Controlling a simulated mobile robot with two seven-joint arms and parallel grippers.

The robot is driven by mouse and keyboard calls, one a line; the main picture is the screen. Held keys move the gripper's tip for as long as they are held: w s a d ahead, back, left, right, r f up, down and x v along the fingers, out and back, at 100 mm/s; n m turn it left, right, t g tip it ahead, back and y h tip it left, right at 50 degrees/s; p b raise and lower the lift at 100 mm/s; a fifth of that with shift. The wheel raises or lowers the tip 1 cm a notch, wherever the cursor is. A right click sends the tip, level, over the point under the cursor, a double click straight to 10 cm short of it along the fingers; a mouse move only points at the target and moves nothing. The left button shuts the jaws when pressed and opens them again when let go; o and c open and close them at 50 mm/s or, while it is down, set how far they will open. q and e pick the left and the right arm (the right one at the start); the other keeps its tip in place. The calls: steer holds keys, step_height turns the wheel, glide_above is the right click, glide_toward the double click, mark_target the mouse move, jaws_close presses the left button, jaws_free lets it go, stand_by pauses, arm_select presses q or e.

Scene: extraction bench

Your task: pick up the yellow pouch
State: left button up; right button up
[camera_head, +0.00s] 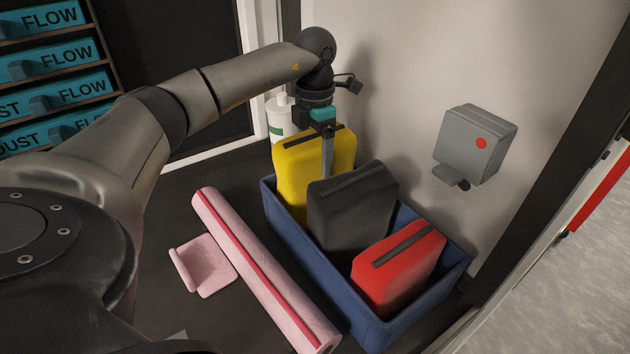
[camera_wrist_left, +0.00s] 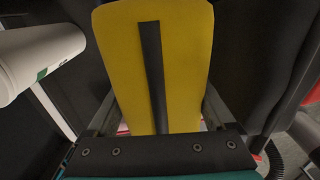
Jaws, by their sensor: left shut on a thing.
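The yellow pouch (camera_head: 293,173) stands upright at the back left end of the blue bin, with a dark strip along its top. My left gripper (camera_head: 327,150) is above it, pointing down, shut on the pouch's top. In the left wrist view the yellow pouch (camera_wrist_left: 190,60) fills the middle, its dark strip running away from the gripper (camera_wrist_left: 165,130). The pouch's lower part is hidden by the bin wall and the black pouch. I cannot tell whether it is clear of the bin floor. My right gripper is not in view.
The blue bin (camera_head: 318,271) also holds a black pouch (camera_head: 352,212) and a red pouch (camera_head: 385,282). A white bottle (camera_head: 280,118) stands behind. A pink roll (camera_head: 262,270) and pink piece (camera_head: 205,266) lie left of the bin. A grey box (camera_head: 472,145) is on the wall.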

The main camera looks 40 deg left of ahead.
arm_select(q)
jaws_close()
steer(key=shift+r, duration=0.1)
